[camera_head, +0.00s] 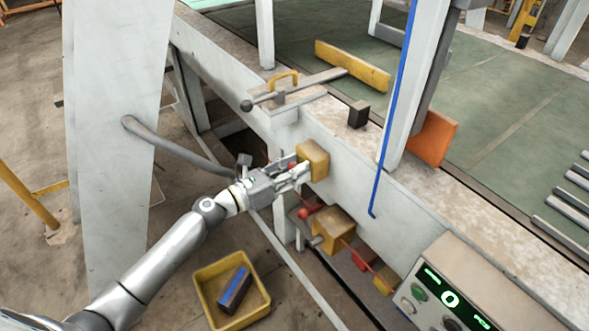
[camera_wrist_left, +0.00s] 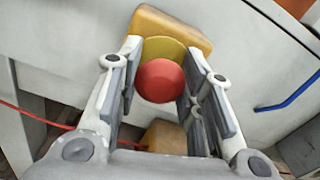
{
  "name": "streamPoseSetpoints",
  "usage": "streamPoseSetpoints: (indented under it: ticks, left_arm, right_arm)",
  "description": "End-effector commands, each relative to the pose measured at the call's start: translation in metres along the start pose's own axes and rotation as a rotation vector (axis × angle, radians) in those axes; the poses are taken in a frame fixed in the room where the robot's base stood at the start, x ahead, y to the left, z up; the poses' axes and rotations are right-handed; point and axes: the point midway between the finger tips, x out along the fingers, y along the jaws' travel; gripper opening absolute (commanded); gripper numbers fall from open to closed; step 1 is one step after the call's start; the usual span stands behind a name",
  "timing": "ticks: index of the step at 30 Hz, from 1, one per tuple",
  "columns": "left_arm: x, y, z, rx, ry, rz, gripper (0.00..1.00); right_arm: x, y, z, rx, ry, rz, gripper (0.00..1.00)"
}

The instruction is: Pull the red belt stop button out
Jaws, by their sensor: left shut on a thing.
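The red belt stop button (camera_wrist_left: 160,82) is a round red knob on a yellow disc, on the front of a yellow box (camera_wrist_left: 190,30). In the head view this yellow box (camera_head: 314,160) is fixed to the pale side wall of the belt frame. My left gripper (camera_head: 297,169) reaches it from the left. Its two fingers (camera_wrist_left: 158,90) stand one on each side of the red button and are shut on it. In the head view the fingers cover most of the button. My right gripper is in neither view.
Below is another yellow box (camera_head: 334,229) with a red-knobbed lever (camera_head: 307,212). A control panel (camera_head: 432,268) with green lights stands at lower right. A yellow crate (camera_head: 210,309) on the floor holds a dark block with a blue stripe (camera_head: 234,290). A blue rod (camera_head: 388,135) hangs nearby.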

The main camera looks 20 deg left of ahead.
Motion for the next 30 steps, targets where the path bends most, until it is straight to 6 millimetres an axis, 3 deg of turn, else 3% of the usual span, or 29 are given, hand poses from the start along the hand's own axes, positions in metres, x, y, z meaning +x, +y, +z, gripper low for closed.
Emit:
streamPoseSetpoints:
  ticks: [4,11,12,17,30]
  left_arm:
    - [-0.011,0.001,-0.003,0.003,0.003,0.000,0.00]
    - [-0.012,0.000,-0.001,0.000,0.002,0.000,0.00]
    - [-0.012,0.000,-0.001,0.000,0.003,0.000,0.37]
    - [-0.011,0.000,-0.001,0.000,0.002,0.000,0.58]
    - [-0.018,0.000,-0.001,-0.001,0.002,0.001,0.58]
  right_arm:
    - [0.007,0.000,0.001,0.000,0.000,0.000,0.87]
    - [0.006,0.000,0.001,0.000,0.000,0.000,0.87]
    - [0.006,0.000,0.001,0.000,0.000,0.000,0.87]
    - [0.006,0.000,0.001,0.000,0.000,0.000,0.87]
    - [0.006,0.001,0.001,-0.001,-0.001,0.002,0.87]
